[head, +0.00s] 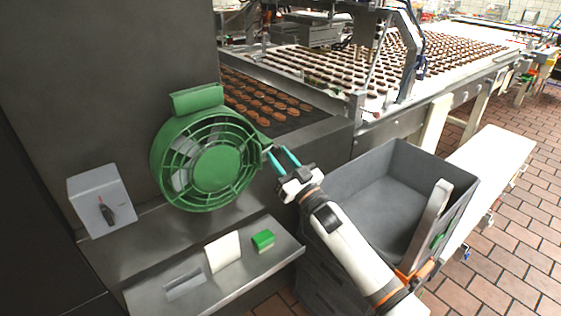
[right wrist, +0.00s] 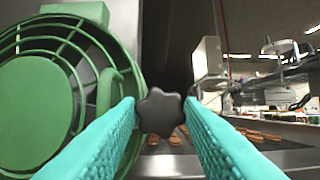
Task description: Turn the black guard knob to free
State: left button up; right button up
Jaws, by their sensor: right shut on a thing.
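The black guard knob (right wrist: 160,112) is a star-shaped knob at the right edge of the round green fan guard (right wrist: 108,92) in the right wrist view. My right gripper (right wrist: 160,115) has its teal fingers on either side of the knob, shut on it. In the head view the right gripper (head: 276,155) reaches the right side of the green guard (head: 208,160); the knob is too small or hidden to make out there. The guard's angle marks, if any, cannot be read. My left gripper is not in view.
A grey switch box (head: 87,188) with a black rotary switch (head: 107,214) is left of the guard. A steel shelf (head: 225,288) below holds a white card (head: 222,251) and a green block (head: 263,240). A grey crate (head: 345,180) stands right; a conveyor with biscuits (head: 330,65) lies behind.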

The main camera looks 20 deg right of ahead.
jog(key=n+y, duration=0.1)
jog(key=n, duration=0.2)
jog(key=n+g+y, duration=0.1)
jog(key=n, duration=0.1)
jog(key=shift+d+n+g+y+b, duration=0.15)
jog(key=shift+n+g+y+b, duration=0.15)
jog(key=shift+n, duration=0.1)
jog(key=n, duration=0.2)
jog(key=n+g+y, duration=0.1)
jog(key=n, duration=0.2)
jog(key=shift+d+r+g+y, duration=0.1)
jog(key=shift+r+g+y, duration=0.05)
jog(key=shift+g+y, duration=0.15)
jog(key=n+g, duration=0.1)
jog(key=n, duration=0.1)
jog(key=n+g+y+p, duration=0.1)
jog(key=n, duration=0.1)
jog(key=shift+w+d+r+n, duration=0.1)
jog(key=shift+n, duration=0.2)
jog(key=shift+n+g+p, duration=0.9)
jog(key=shift+n+p, duration=0.05)
jog(key=shift+n, duration=1.25)
jog(key=o, duration=0.7)
